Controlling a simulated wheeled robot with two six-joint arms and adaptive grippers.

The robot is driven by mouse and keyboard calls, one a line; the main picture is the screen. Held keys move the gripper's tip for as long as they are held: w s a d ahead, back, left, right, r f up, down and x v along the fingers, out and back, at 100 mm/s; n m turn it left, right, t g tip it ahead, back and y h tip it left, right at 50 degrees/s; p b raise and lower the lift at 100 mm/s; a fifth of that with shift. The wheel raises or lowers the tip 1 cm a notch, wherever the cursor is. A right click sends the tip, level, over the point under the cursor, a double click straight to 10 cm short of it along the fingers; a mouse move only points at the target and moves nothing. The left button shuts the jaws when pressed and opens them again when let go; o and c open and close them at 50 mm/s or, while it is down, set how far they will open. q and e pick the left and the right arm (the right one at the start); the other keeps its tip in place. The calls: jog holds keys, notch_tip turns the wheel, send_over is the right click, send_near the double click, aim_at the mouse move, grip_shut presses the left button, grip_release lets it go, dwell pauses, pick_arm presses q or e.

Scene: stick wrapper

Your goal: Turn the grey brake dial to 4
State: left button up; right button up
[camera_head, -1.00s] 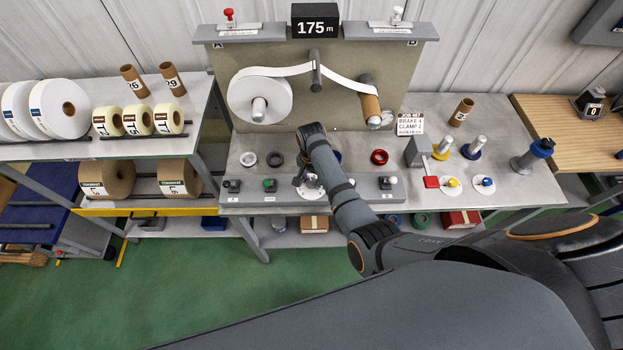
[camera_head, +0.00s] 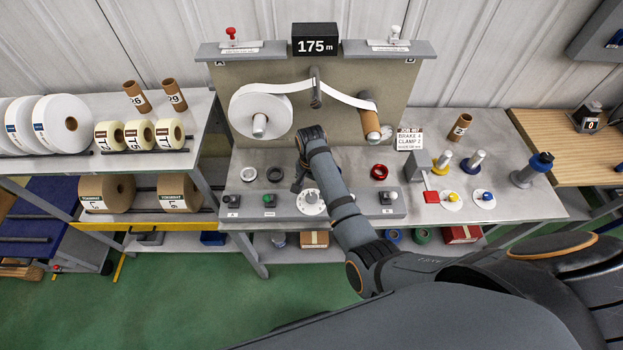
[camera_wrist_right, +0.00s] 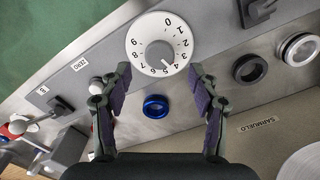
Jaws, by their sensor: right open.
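The brake dial is a white numbered disc (camera_wrist_right: 160,43) with a grey knob (camera_wrist_right: 159,54) at its centre, on the grey control strip. The knob's dark pointer mark is around the 4 and 5; I cannot tell exactly which. In the head view the dial (camera_head: 311,203) shows just below my right gripper (camera_head: 299,184). In the right wrist view my right gripper (camera_wrist_right: 160,88) is open and empty. Its two fingers are spread below the dial in the picture, apart from the knob. My left gripper is not in view.
A job card (camera_head: 409,139) reads brake 4, clamp 2. A blue ring (camera_wrist_right: 156,106), a dark ring (camera_head: 275,174) and a red ring (camera_head: 379,172) lie behind the strip.

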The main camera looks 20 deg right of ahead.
aim_at(312, 197)
notch_tip(312, 197, up, 8)
jog(key=shift+f, duration=0.25)
